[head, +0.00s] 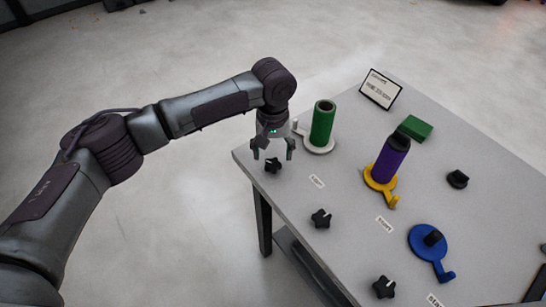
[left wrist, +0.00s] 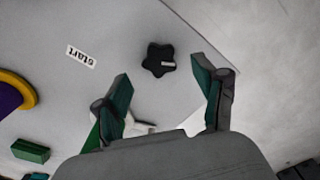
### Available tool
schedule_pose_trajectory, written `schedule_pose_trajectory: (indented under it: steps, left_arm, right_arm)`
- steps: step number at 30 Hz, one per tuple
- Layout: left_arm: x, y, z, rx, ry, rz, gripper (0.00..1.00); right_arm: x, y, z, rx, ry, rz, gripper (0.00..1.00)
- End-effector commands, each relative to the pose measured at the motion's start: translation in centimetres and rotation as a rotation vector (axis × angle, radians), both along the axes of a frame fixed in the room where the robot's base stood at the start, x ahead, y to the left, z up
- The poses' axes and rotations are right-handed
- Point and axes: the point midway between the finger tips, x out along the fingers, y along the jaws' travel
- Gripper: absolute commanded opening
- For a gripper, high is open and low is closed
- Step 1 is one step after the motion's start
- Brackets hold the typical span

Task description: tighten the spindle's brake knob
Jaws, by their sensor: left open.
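A black star-shaped knob (head: 273,166) lies at the table's near left corner, beside the white spindle (head: 318,147) that holds a green roll (head: 322,123). My left gripper (head: 272,152) points down over this knob with its fingers apart. In the left wrist view the same knob (left wrist: 158,59) shows between and beyond the open fingertips (left wrist: 162,72); no contact is visible. Two similar knobs stand along the near edge, one (head: 321,218) by the yellow spindle (head: 381,184) and one (head: 385,287) by the blue spindle (head: 423,240). My right gripper is not seen.
A purple roll (head: 388,160) stands on the yellow spindle. A green block (head: 416,128), a black cap-like piece (head: 457,179) and a sign (head: 380,89) are on the grey table (head: 480,220). Small labels lie by the knobs. The floor left of the table is clear.

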Motion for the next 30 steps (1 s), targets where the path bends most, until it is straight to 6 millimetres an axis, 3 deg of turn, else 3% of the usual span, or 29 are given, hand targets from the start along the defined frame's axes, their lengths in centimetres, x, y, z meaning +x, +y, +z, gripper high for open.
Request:
schedule_pose_trajectory:
  steps: [3, 6, 18, 29, 30]
  left_arm:
    - [0.0, 0.0, -1.8, 0.000, 0.001, -0.001, 0.71]
    - [-0.1, 0.0, -2.9, 0.000, 0.001, -0.002, 0.71]
    - [0.0, 0.0, -3.7, -0.001, -0.001, -0.002, 0.71]
    - [0.0, -0.1, -3.7, -0.001, -0.001, -0.002, 0.12]
    - [0.0, 0.0, -3.7, -0.001, -0.001, -0.002, 0.11]
  right_arm:
    - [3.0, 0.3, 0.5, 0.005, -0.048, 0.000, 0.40]
    - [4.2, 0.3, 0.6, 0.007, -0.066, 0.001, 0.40]
    - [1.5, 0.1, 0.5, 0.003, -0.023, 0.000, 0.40]
    - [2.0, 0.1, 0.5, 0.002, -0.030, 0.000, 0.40]
    - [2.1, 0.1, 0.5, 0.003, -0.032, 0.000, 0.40]
